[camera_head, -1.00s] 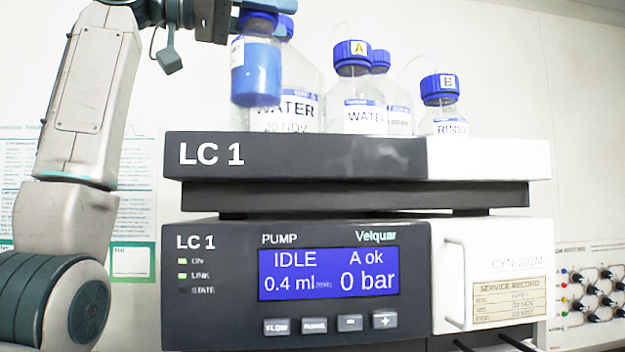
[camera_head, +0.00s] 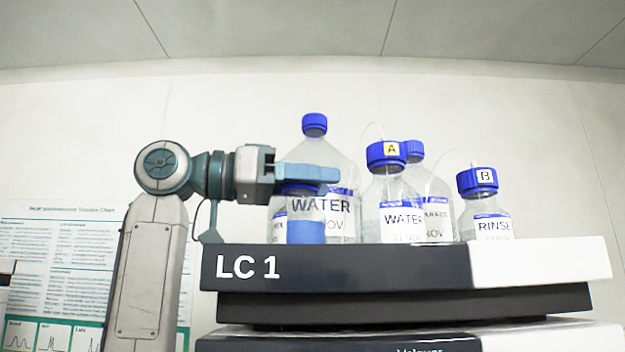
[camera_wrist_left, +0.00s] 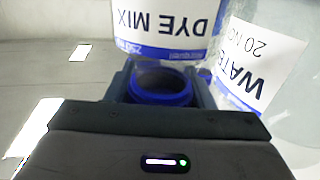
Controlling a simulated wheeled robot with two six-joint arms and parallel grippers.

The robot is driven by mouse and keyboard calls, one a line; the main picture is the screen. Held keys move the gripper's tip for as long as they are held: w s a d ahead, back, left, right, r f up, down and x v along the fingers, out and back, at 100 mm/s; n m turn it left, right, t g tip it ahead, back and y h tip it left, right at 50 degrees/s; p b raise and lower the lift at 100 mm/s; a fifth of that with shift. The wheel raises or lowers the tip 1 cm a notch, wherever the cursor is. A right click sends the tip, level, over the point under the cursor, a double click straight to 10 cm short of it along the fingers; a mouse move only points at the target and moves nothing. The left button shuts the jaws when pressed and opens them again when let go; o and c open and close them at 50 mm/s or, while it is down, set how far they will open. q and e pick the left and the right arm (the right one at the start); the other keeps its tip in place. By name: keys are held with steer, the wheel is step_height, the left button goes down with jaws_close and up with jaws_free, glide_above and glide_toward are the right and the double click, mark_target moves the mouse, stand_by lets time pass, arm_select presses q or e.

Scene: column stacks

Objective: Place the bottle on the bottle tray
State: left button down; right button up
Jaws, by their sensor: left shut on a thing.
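The bottle (camera_head: 305,232) is small, with blue liquid, a blue cap and a white label. It hangs upright or stands in my left gripper (camera_head: 310,177), which is shut on its cap. The wrist view shows the blue cap (camera_wrist_left: 160,87) between the fingers and a DYE MIX label (camera_wrist_left: 165,22) just beyond. The bottle tray (camera_head: 335,268) is the dark and white top of the LC 1 unit. The bottle is at the tray's left part, its base at the front rim's edge line; I cannot tell if it touches the tray floor. My right gripper is not in view.
A large WATER bottle (camera_head: 316,150) stands close behind the held bottle. Bottle A (camera_head: 388,190), another blue-capped bottle (camera_head: 436,190) and the RINSE bottle B (camera_head: 480,205) stand further right, with thin tubes above. A poster hangs on the left wall.

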arm_select(q)
steer(key=shift+a+f, duration=0.2)
steer(key=shift+a, duration=0.15)
steer(key=shift+d, duration=0.1)
steer(key=c, duration=0.7)
jaws_free()
steer(key=shift+d, duration=0.15)
steer(key=shift+o, duration=0.2)
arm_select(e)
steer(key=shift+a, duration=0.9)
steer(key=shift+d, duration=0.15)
arm_select(q)
steer(key=shift+a+f+b, duration=0.1)
steer(key=shift+a+b, duration=0.25)
steer(key=shift+a, duration=0.15)
steer(key=s+a+b, duration=0.2)
steer(key=a+b, duration=0.2)
steer(key=a, duration=0.7)
steer(key=shift+s, duration=0.2)
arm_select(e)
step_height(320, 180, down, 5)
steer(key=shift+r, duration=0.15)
